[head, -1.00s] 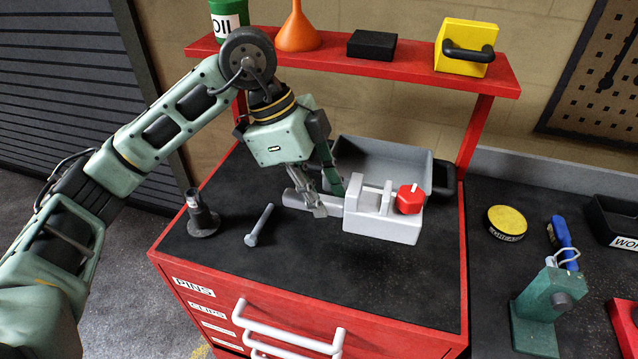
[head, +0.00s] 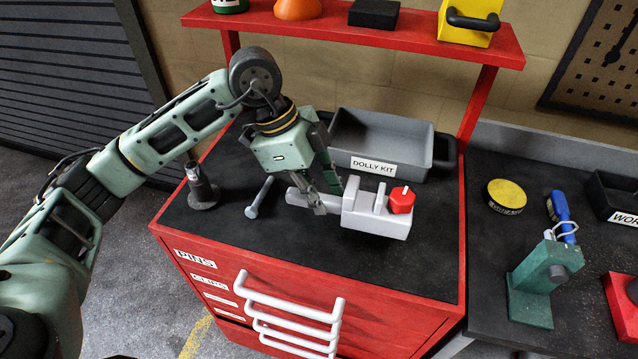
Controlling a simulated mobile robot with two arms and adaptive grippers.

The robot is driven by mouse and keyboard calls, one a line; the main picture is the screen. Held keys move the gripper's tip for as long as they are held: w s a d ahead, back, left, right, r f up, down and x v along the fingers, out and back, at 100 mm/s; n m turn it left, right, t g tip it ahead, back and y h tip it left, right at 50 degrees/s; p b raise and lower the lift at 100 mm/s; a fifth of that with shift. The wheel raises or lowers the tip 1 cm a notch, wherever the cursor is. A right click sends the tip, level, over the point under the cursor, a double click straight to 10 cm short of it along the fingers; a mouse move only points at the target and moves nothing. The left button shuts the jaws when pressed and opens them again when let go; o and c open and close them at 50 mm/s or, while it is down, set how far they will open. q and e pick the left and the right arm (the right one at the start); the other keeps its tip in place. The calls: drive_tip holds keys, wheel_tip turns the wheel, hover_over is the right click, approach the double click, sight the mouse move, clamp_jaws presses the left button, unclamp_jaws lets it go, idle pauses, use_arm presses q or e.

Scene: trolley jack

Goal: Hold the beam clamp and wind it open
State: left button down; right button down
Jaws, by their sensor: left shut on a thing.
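The beam clamp (head: 371,220) is a light grey block with two upright jaws, a bar sticking out to the left, and a red knob (head: 401,200) with a white mark at its right end. My left gripper (head: 323,206) is shut on the bar, left of the jaws. The fingers hide part of the bar. The clamp is over the black top of the red cabinet, in front of the grey bin. I cannot tell whether it touches the top. My right gripper is not in view.
The grey bin (head: 350,138) labelled DOLLY KIT stands behind the clamp. A grey bolt (head: 259,197) and a dark stand (head: 202,188) are to the left. A red shelf (head: 340,28) spans the back. The cabinet top in front is clear.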

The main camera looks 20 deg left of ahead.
use_arm(q)
drive_tip(key=shift+f, duration=4)
drive_tip(key=shift+f, duration=0.1)
drive_tip(key=shift+f, duration=0.2)
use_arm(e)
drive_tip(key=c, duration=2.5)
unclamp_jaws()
